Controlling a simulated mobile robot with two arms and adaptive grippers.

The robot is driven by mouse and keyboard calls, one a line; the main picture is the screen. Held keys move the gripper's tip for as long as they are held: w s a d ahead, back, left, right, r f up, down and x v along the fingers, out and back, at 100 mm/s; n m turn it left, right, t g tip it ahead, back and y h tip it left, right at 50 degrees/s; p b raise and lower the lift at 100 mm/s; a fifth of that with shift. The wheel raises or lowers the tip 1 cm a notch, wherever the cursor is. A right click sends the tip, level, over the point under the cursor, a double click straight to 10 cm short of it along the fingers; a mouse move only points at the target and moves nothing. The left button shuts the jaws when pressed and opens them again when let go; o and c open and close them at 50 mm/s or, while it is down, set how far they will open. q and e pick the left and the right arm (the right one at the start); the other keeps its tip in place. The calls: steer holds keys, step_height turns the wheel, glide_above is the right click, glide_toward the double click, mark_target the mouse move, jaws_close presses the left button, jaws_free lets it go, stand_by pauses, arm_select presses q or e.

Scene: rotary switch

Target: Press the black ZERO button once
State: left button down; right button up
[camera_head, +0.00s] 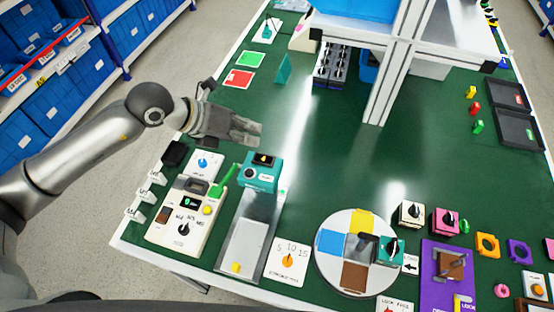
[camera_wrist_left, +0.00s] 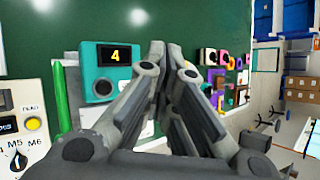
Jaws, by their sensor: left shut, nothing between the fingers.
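A teal box (camera_head: 261,172) stands at the far end of a grey metal plate on the green table. In the left wrist view the teal box (camera_wrist_left: 92,68) has a dark display reading a yellow 4, with a round black button (camera_wrist_left: 102,88) below it. No ZERO lettering is readable. My left gripper (camera_head: 254,134) is shut and empty, beyond the teal box in the head view and apart from it. Its fingers (camera_wrist_left: 165,50) partly cover the area right of the box in the wrist view. My right gripper is not in view.
A cream control panel (camera_head: 182,225) with a dial and yellow button stands left of the plate (camera_head: 248,236). A green lever (camera_head: 223,179) rises close beside the teal box. A round turntable (camera_head: 328,262) stands to the right. The table's middle is clear.

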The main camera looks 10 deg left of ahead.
arm_select(q)
steer(key=b, duration=0.5)
glide_above(248, 169)
step_height(248, 169, down, 7)
steer(key=shift+f, duration=0.15)
steer(key=shift+w+f+b, duration=0.1)
steer(key=shift+f+b, duration=0.5)
steer(key=shift+f, duration=0.1)
steer(key=shift+a, duration=0.1)
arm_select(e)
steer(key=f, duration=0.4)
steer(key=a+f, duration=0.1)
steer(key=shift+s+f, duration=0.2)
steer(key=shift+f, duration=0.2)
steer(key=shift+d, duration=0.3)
arm_select(q)
steer(key=shift+f, duration=0.1)
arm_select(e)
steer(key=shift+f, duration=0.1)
